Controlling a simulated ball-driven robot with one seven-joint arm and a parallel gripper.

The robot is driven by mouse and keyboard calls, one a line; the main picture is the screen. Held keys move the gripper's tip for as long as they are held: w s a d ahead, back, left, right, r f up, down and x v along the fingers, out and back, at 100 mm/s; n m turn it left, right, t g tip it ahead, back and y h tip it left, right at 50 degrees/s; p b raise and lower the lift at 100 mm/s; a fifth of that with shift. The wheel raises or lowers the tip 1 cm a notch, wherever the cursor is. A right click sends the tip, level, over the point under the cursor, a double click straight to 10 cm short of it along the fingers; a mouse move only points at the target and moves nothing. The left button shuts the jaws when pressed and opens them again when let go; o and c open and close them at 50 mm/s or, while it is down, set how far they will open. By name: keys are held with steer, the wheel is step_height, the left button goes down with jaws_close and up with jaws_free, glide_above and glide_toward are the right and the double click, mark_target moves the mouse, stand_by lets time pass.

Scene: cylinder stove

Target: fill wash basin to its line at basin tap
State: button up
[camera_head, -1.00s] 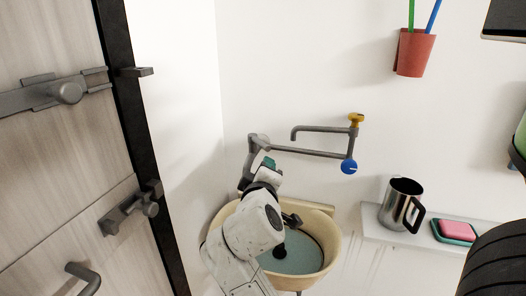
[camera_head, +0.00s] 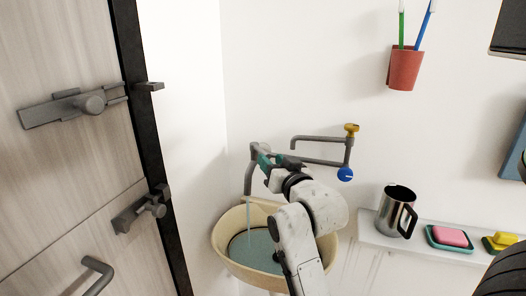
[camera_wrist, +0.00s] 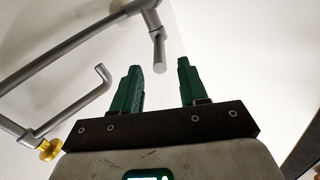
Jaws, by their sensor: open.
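The cream wash basin (camera_head: 228,262) stands low against the wall, partly hidden by my arm. Blue-grey water (camera_head: 249,246) lies in it, with a dark line at its edge. The grey jointed basin tap (camera_head: 249,175) reaches left from the wall, its end pointing down over the basin. A thin pale stream (camera_head: 249,220) seems to run from it into the water. The tap has a blue knob (camera_head: 345,174) and a yellow knob (camera_head: 351,128). My gripper (camera_head: 265,160) is open at the spout's outer joint. In the wrist view, a spout part (camera_wrist: 160,50) shows beyond my gripper (camera_wrist: 158,82); contact is unclear.
A shelf at the right holds a steel jug (camera_head: 396,212), a pink soap on a teal dish (camera_head: 449,238) and a yellow sponge-like item (camera_head: 500,242). A red cup (camera_head: 405,69) with brushes hangs above. A wooden door (camera_head: 60,180) with bolts stands at the left.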

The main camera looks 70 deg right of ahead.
mark_target(256, 145)
steer(key=x, duration=0.6)
steer(key=shift+w+d+p, duration=0.2)
steer(key=shift+w+p, duration=0.05)
steer(key=shift+p, duration=0.05)
steer(key=shift+c, duration=0.3)
jaws_close()
